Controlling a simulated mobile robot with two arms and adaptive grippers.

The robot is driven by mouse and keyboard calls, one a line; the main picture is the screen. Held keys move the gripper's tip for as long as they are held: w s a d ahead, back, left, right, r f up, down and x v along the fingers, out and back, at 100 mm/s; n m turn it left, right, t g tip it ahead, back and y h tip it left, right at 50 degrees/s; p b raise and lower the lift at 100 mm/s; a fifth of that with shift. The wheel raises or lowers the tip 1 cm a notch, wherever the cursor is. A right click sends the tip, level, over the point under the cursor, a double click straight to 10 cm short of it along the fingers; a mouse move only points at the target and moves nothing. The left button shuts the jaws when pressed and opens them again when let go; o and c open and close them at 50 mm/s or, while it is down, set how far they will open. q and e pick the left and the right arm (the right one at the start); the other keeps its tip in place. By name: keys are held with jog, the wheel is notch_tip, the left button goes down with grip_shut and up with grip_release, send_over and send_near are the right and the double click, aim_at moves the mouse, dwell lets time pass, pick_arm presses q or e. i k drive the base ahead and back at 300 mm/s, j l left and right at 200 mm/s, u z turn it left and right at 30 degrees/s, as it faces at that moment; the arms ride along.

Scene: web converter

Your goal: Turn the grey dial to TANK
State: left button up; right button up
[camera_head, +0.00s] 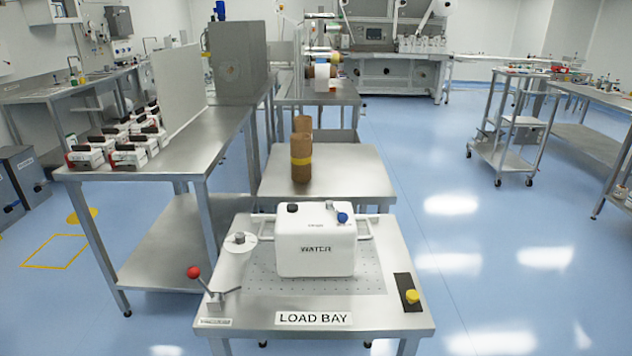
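The grey dial (240,239) appears to be the small grey knob on a round white plate, at the left rear of the steel LOAD BAY table (380,312). It stands just left of a white WATER tank (316,245) with side handles. Any markings on the dial plate are too small to read, so I cannot tell where the dial points. Neither of my grippers is in view.
A red-ball lever (194,272) stands at the table's front left, before the dial. A yellow knob (412,296) on a black plate is at right. Brown rolls (301,158) stand on the table behind. Blue floor (480,220) is open at right.

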aim_at(240, 236)
jog(key=i, duration=1.45)
